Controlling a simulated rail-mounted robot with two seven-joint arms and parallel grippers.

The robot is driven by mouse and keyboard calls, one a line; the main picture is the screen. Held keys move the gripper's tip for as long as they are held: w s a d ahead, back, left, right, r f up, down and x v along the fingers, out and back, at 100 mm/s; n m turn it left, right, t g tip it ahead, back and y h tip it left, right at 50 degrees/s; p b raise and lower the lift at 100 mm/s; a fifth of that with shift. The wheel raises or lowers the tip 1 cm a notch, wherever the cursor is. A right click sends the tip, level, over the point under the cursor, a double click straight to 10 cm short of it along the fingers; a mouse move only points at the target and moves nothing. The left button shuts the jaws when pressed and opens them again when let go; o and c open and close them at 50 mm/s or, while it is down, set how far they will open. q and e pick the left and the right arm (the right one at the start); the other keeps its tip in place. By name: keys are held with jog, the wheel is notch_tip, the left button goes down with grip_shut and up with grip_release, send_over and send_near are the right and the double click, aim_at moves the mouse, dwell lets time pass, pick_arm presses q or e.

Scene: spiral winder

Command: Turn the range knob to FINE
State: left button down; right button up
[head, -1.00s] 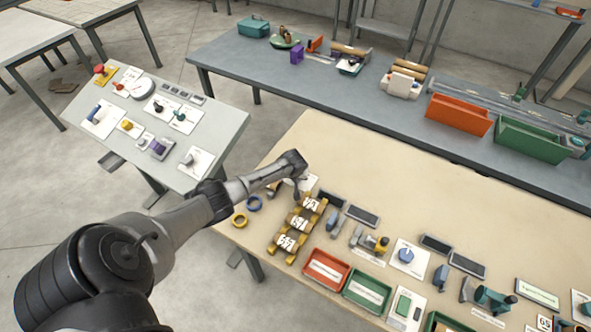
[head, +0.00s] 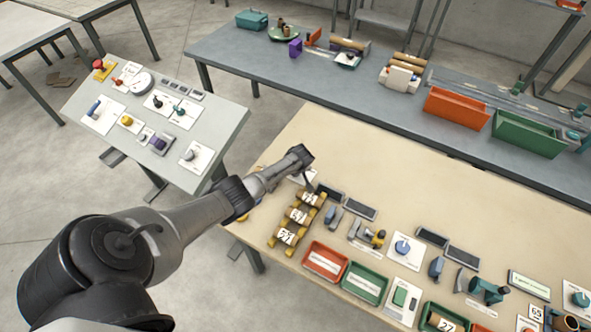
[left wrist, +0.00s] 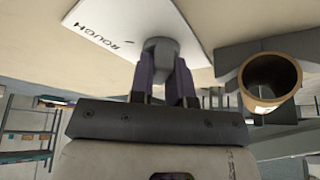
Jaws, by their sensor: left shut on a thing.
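The range knob (left wrist: 160,50) is a grey knob on a white plate (left wrist: 108,24) in the left wrist view. The plate carries the printed word ROUGH and a short dark mark; I cannot see FINE. My left gripper (left wrist: 162,75) is shut on the knob, with a purple finger on each side of it. In the head view my left gripper (head: 309,185) points down at the back left of the beige table. There my arm and wrist hide the knob. My right gripper is not in view.
A yellow rack (head: 272,240) with several labelled rolls stands just in front; one open tube end (left wrist: 270,80) is close beside my gripper in the wrist view. Red (head: 325,262) and green (head: 365,284) trays lie further forward. The beige table (head: 340,150) is clear behind.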

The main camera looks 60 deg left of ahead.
pick_arm(q)
jog(key=shift+s+f, duration=0.25)
jog(key=shift+f, duration=0.1)
jog(key=c, duration=1.5)
grip_release()
jog(key=shift+c, duration=0.2)
jog(key=o, duration=0.5)
jog(key=shift+w+r, duration=0.1)
jog(key=shift+w, duration=0.2)
jog(key=shift+c, duration=0.2)
jog(key=shift+s+a, duration=0.1)
jog(key=shift+s, duration=0.15)
jog(key=shift+r, duration=0.15)
jog(key=shift+r+p, duration=0.35)
jog(key=shift+r, duration=0.05)
jog(key=p+v, duration=0.4)
jog(key=v, duration=0.9)
